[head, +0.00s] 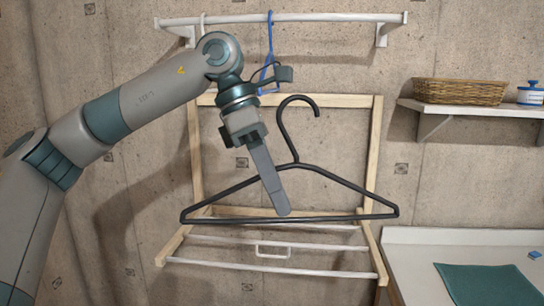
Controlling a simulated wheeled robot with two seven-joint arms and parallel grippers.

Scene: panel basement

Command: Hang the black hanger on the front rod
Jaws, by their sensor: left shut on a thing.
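The black hanger (340,181) hangs in the air in front of the wooden wall rack, its hook (284,110) up and its bottom bar nearly level. My left gripper (283,210) is shut on the hanger, its fingers pointing down across the left shoulder and reaching the bottom bar. The fingers hide part of the hanger. The front rod (320,272) is the lowest, nearest white rod of the rack's fold-out part, below the hanger and apart from it. The hook is well above this rod. My right gripper is not in view.
More white rods (330,246) lie behind the front rod, within the rack's wooden frame (373,150). Above, a wall rail (340,17) carries a white and a blue hanger (270,45). At right are a shelf with a basket (460,91) and a white counter (420,262) with a teal cloth.

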